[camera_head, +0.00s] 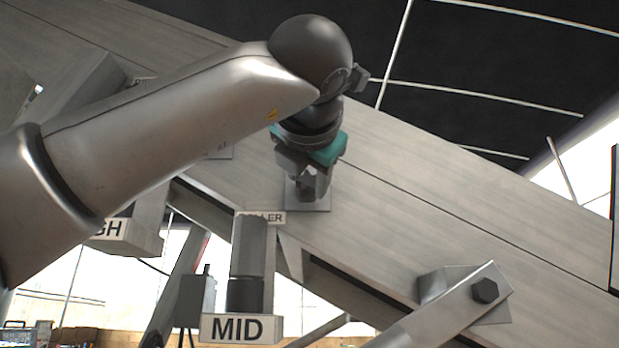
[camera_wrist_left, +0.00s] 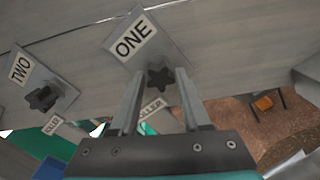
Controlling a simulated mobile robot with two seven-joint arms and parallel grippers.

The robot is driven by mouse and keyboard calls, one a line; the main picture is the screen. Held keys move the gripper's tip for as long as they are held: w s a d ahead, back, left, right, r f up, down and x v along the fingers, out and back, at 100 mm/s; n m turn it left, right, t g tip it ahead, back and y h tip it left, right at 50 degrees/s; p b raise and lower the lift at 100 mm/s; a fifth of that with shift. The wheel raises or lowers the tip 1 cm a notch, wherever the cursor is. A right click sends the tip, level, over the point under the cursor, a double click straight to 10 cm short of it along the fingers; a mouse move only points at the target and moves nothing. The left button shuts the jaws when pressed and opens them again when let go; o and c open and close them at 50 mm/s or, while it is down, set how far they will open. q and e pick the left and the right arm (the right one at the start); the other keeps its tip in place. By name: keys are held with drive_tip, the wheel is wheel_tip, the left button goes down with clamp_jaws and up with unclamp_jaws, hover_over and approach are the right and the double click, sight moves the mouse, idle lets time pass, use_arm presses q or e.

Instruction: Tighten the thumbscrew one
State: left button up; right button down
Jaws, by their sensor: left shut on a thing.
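In the left wrist view, thumbscrew one (camera_wrist_left: 159,79) is a dark lobed knob below the plate marked ONE (camera_wrist_left: 136,38). My left gripper (camera_wrist_left: 160,73) has one finger on each side of this knob and is shut on it. In the head view my left gripper (camera_head: 308,186) reaches down to a small metal plate (camera_head: 320,203) on the sloping grey beam; the knob there is mostly hidden by the fingers. My right gripper is not in view.
Thumbscrew two (camera_wrist_left: 42,98) sits by the plate marked TWO (camera_wrist_left: 22,69), left in the wrist view. In the head view, a block labelled MID (camera_head: 237,328) hangs below the beam (camera_head: 440,225). A bracket with a dark bolt (camera_head: 485,290) is at the lower right.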

use_arm(q)
clamp_jaws()
drive_tip(key=m+p, duration=0.2)
drive_tip(key=m, duration=0.2)
drive_tip(key=shift+r+m, duration=0.15)
drive_tip(key=shift+m, duration=0.15)
drive_tip(key=o, duration=0.9)
unclamp_jaws()
drive_tip(key=shift+c, duration=0.2)
drive_tip(key=shift+s, duration=0.15)
